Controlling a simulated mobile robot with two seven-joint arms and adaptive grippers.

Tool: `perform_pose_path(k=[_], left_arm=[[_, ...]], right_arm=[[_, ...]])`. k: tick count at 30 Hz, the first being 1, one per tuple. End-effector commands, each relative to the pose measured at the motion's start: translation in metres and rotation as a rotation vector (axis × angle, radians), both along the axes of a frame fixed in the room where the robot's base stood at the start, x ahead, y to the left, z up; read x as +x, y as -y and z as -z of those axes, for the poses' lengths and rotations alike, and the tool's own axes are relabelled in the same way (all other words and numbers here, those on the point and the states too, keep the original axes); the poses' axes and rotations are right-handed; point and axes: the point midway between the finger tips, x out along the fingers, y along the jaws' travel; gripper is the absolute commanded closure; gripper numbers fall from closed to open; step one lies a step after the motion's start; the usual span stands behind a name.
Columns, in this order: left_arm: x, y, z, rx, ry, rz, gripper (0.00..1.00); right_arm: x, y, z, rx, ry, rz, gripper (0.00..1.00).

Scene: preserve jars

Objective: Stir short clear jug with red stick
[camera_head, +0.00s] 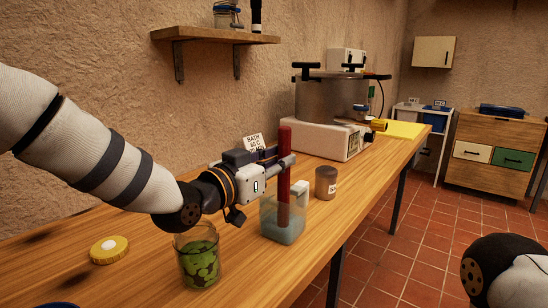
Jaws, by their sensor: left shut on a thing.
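My left gripper (281,168) is shut on the red stick (284,160) and holds it upright. The lower part of the stick stands inside the short clear jug (281,225), seen through its clear wall. The jug stands on the wooden table near its front edge and holds a bluish, cloudy liquid. A white handle shows at the jug's right side. Whether the stick's tip touches the bottom cannot be told. Part of my right arm shows at the lower right, but its gripper is out of view.
A glass jar (197,258) with green contents stands left of the jug. A yellow lid (109,250) lies further left. A small brown jar (326,183) stands right of the jug.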

Motion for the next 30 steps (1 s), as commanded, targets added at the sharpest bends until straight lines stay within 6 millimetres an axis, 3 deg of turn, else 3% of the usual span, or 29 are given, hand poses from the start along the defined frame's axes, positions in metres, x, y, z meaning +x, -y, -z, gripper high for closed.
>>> perform_pose_path(k=[2,8,17,30], left_arm=[[0.012,0.000,0.000,-0.001,0.003,-0.002,1.00],[0.012,0.000,-0.002,0.000,0.002,-0.001,1.00],[0.011,0.000,-0.036,-0.002,0.011,-0.002,1.00],[0.013,0.000,-0.077,-0.002,0.003,-0.001,1.00]], right_arm=[[0.000,0.000,0.000,0.000,0.000,0.000,0.31],[0.000,0.000,0.000,0.000,0.001,0.000,0.31],[0.012,0.000,-0.011,0.000,0.044,0.000,0.31],[0.011,0.000,-0.010,0.000,0.041,0.000,0.31]])
